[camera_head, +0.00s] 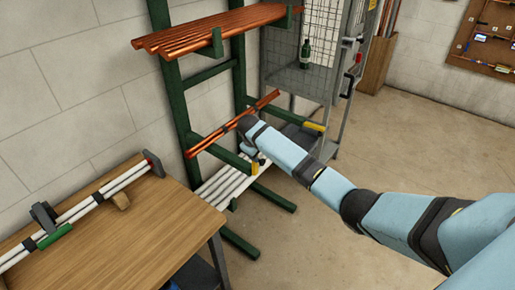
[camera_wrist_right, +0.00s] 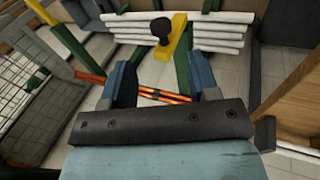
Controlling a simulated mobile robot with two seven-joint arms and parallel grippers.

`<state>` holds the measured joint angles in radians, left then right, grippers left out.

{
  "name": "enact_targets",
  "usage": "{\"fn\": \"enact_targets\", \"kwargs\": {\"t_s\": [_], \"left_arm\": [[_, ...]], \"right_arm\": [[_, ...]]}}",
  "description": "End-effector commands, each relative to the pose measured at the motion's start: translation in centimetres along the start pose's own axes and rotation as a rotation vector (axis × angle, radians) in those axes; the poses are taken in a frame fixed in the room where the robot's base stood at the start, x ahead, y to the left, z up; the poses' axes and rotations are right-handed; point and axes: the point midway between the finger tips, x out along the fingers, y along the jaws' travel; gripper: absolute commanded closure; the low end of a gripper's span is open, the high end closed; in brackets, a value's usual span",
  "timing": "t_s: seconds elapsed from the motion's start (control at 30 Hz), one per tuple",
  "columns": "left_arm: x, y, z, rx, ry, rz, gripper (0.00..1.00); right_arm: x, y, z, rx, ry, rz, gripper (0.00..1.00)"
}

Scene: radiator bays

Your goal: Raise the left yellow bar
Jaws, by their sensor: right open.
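Two short yellow bars show at the front ends of the green rack's arms in the head view: the left yellow bar (camera_head: 255,168) and the right yellow bar (camera_head: 314,126). My right gripper (camera_head: 251,151) is over the rack, just above the left yellow bar. In the right wrist view, a yellow bar (camera_wrist_right: 180,40) with a black knob lies just beyond my open right fingers (camera_wrist_right: 161,72), and nothing is held between them. I cannot tell whether a finger touches it. My left gripper is not in view.
The green rack (camera_head: 183,105) holds copper pipes (camera_head: 205,30) on top, a few copper pipes (camera_head: 200,145) midway and white pipes (camera_head: 222,185) low. A wooden bench (camera_head: 140,235) stands left. A wire cage (camera_head: 285,65) with a green bottle stands behind. Floor at right is clear.

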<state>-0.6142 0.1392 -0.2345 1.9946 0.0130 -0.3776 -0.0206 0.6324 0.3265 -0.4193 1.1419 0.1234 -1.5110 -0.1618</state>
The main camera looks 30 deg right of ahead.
Motion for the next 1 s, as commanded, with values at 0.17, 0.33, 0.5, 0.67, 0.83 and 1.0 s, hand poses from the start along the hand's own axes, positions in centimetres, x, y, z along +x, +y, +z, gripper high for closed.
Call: {"fn": "enact_targets", "kwargs": {"t_s": [0.17, 0.33, 0.5, 0.67, 0.83, 1.0], "left_arm": [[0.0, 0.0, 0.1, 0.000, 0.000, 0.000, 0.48], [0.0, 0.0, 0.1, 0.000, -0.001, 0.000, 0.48], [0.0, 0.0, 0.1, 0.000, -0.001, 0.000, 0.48], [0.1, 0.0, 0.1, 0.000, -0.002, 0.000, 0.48], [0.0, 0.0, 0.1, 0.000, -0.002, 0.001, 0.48], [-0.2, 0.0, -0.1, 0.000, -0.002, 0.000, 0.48]], "right_arm": [[-1.8, 0.0, 0.0, 0.000, 0.000, 0.000, 0.45], [-2.2, 0.0, 0.1, 0.000, -0.002, 0.000, 0.45], [-2.2, 0.0, 0.0, 0.000, -0.002, 0.000, 0.45], [-2.2, 0.0, 0.0, 0.000, -0.001, 0.000, 0.45], [-1.8, -0.7, 0.3, -0.004, 0.008, -0.004, 0.45], [0.8, -6.2, 2.5, -0.027, 0.101, -0.041, 0.45]]}}
